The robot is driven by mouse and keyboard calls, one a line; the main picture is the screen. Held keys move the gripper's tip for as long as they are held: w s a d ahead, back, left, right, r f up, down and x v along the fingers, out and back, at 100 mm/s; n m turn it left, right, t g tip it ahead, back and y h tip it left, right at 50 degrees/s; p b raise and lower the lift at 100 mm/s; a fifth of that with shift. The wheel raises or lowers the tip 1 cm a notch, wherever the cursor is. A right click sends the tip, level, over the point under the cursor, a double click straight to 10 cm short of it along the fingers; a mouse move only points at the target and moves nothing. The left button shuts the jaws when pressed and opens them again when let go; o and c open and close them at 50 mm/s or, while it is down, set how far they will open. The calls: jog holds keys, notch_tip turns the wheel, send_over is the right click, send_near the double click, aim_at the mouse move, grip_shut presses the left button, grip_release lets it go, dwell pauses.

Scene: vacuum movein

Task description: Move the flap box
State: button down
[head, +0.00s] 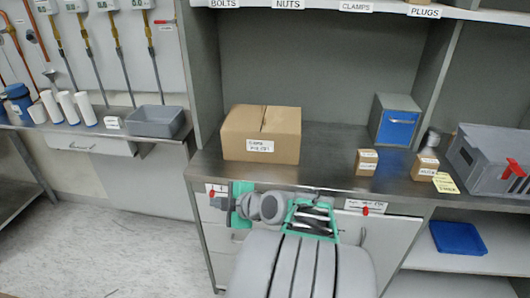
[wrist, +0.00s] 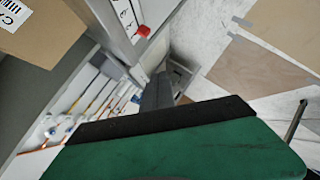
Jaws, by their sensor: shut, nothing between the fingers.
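The flap box is a brown cardboard box (head: 260,140) with a white label on its front. It sits closed on the grey bench top, left of the middle in the head view. Part of the cardboard box (wrist: 45,35) shows at the top left of the wrist view. My gripper (head: 236,204) is in front of the bench edge, below and apart from the box. It is shut with nothing in it. Its green and black body (wrist: 165,140) fills the lower wrist view; the fingertips are hard to make out.
Two small cartons (head: 367,163) (head: 425,167), a blue-fronted cabinet (head: 395,122) and a grey crate (head: 490,160) stand right of the box. A grey bin (head: 155,121) is on the left counter. Labelled drawers (head: 375,228) lie under the bench top. Bench room right of the box is clear.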

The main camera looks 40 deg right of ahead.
jog(key=s+d+r+n+t+h, duration=0.1)
jog(key=s+d+r+t+h, duration=0.15)
jog(key=d, duration=0.45)
jog(key=n+t+h+p, duration=0.1)
jog(key=t+h+p, duration=0.1)
jog(key=t+h, duration=0.15)
send_near(257, 140)
jog(key=w, duration=0.1)
jog(key=w+a, duration=0.1)
jog(key=w, duration=0.1)
jog(key=w+a, duration=0.1)
jog(key=shift+w+r, duration=0.2)
jog(key=shift+r, duration=0.15)
jog(key=d, duration=0.1)
jog(key=w+d, duration=0.1)
jog(key=shift+d+f, duration=0.1)
jog(key=shift+d, duration=0.25)
jog(key=shift+w+d, duration=0.3)
jog(key=shift+d, duration=0.05)
